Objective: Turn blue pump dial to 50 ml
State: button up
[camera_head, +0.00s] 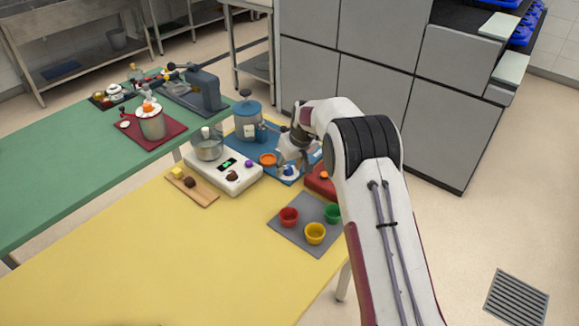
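A small blue and white round part (289,171), perhaps the dial, sits near the mat's front edge. Its scale and any pointer are too small to read. My gripper (284,168) points down over the mat, right at or just above this small part. I cannot tell whether it touches it or whether its fingers are open. My arm comes in from the lower right and covers part of the mat's right side.
An orange ring or cup (267,159) is close left of my gripper. A white scale (222,174) with a pot stands further left. A red block (321,183) is to the right, and a grey mat (287,232) with coloured cups is in front. The yellow table's front (200,270) is clear.

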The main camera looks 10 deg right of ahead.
jog(key=c, duration=1.1)
jog(key=shift+m+h, duration=0.3)
jog(key=shift+m, duration=0.5)
jog(key=shift+a+m+h, duration=0.15)
jog(key=shift+m+h, duration=0.3)
jog(key=shift+m, duration=0.75)
jog(key=shift+a+m+h, duration=0.1)
jog(key=shift+m+h, duration=0.35)
jog(key=shift+m, duration=0.75)
jog(key=shift+a+f+m+g+h, duration=0.15)
jog(key=shift+m+h, duration=0.35)
jog(key=shift+m, duration=0.85)
jog(key=shift+a+r+m+g+h, duration=0.15)
jog(key=shift+m+h, duration=0.35)
jog(key=shift+m, duration=0.85)
jog(key=shift+d+f+m, duration=0.1)
jog(key=shift+m, duration=0.3)
